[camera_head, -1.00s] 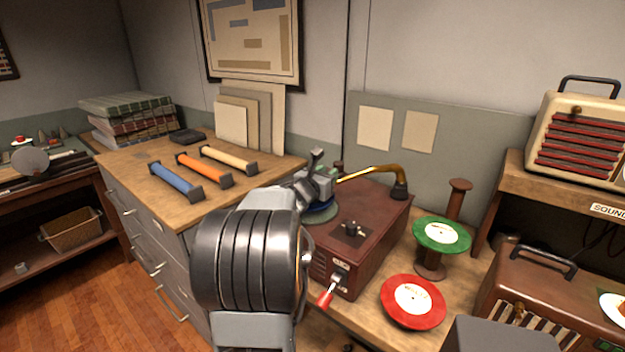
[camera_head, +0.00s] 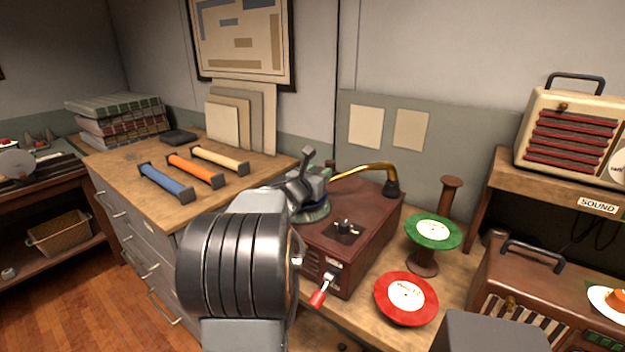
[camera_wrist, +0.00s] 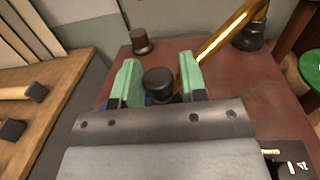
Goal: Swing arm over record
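The brown record player (camera_head: 350,250) stands on the bench, with a brass tone arm (camera_head: 368,169) curving from a dark post at its back right. The tone arm also shows in the wrist view (camera_wrist: 222,38), running down-left behind my right finger. A record or platter (camera_head: 312,214) is partly hidden under my gripper. My gripper (camera_wrist: 157,82) has its two green fingers apart, low over the player. A round black knob (camera_wrist: 158,81) shows between them; I cannot tell whether they touch it. In the head view my arm hides most of my gripper (camera_head: 318,180).
A red-handled lever (camera_head: 322,291) is on the player's front. A green record (camera_head: 433,231) and a red record (camera_head: 406,299) sit at the right on spools. Radios (camera_head: 575,135) stand farther right. Blue, orange and cream bars (camera_head: 193,171) lie on the left cabinet.

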